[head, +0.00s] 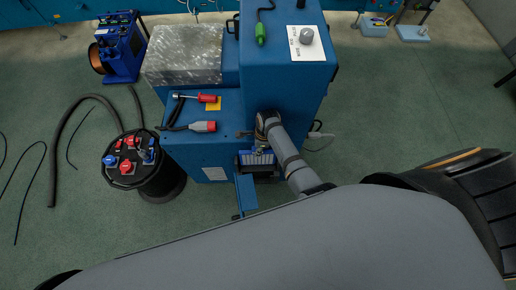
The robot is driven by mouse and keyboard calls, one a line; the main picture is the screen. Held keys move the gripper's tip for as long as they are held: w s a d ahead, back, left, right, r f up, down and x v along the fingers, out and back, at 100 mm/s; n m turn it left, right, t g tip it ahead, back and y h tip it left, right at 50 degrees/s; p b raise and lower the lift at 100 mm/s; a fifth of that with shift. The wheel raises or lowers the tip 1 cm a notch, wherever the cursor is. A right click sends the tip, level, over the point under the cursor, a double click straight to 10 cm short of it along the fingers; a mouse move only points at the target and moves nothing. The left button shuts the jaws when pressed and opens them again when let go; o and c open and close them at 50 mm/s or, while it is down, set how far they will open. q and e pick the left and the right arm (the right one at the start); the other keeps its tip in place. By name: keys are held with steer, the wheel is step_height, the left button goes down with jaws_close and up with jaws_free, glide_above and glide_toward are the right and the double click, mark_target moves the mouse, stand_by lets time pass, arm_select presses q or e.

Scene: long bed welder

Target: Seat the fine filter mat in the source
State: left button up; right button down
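The source is a blue machine cabinet (200,132) in the upper middle of the head view. Low on its front is a dark opening with a pale, ribbed piece (257,158) in it, perhaps the filter mat; it is too small to tell. A narrow blue flap (246,192) stands out below the opening. My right gripper is out of view.
A red-handled tool (207,98) and a red-ended connector (203,127) lie on the cabinet's lower top. A black drum with coloured sockets (130,160) stands to the left, with hoses on the floor. My large grey arm link covers the lower picture.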

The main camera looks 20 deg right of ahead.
steer(key=b, duration=0.4)
glide_above(259, 162)
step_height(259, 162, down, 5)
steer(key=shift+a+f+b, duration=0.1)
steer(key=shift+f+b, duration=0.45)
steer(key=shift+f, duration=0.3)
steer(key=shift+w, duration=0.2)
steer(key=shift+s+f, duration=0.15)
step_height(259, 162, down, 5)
steer(key=b, duration=0.3)
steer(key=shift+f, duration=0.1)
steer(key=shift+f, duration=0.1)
